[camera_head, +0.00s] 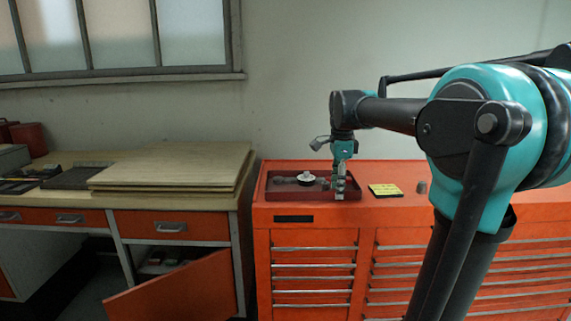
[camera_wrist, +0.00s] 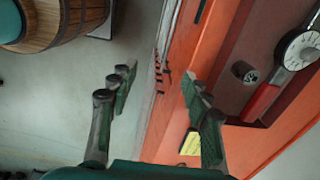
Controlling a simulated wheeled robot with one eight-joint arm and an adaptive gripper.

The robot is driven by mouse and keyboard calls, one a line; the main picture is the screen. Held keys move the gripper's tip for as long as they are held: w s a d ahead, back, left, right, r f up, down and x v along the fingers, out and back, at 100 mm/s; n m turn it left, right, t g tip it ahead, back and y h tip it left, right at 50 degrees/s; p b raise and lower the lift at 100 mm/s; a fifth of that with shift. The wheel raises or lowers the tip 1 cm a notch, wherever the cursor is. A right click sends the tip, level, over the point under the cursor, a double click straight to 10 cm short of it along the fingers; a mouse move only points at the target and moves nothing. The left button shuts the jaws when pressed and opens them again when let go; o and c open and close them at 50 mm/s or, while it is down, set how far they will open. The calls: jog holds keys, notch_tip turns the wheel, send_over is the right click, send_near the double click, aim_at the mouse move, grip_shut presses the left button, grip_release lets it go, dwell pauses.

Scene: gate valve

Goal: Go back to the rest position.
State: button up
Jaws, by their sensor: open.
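My gripper (camera_head: 340,185) is at the right end of a dark red tray (camera_head: 287,195) on top of the orange tool cabinet. In the wrist view my gripper (camera_wrist: 150,90) is open, with nothing between its two fingers. The cabinet's front edge lies behind the gap between the fingers. The tray (camera_wrist: 222,50) shows at the right of the wrist view. A round white dial (camera_wrist: 300,48) with a red-handled tool (camera_wrist: 262,103) lies in it. The dial also shows in the head view (camera_head: 306,178), left of my gripper and apart from it.
A yellow pad (camera_head: 385,190) lies on the cabinet top (camera_head: 405,172) right of the tray. A workbench with stacked boards (camera_head: 170,165) stands at the left. Its lower door (camera_head: 175,290) hangs open. A wooden barrel (camera_wrist: 65,22) stands on the floor in the wrist view.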

jog(key=s+d+f+n+t, duration=0.1)
jog(key=s+f+n, duration=0.7)
jog(key=f, duration=0.5)
jog(key=s+d+f+n+t, duration=0.2)
jog(key=s+f+n, duration=0.7)
jog(key=s+f, duration=0.2)
jog(key=shift+s+d+f+t, duration=0.15)
jog(key=shift+f+t, duration=0.15)
jog(key=shift+f, duration=0.55)
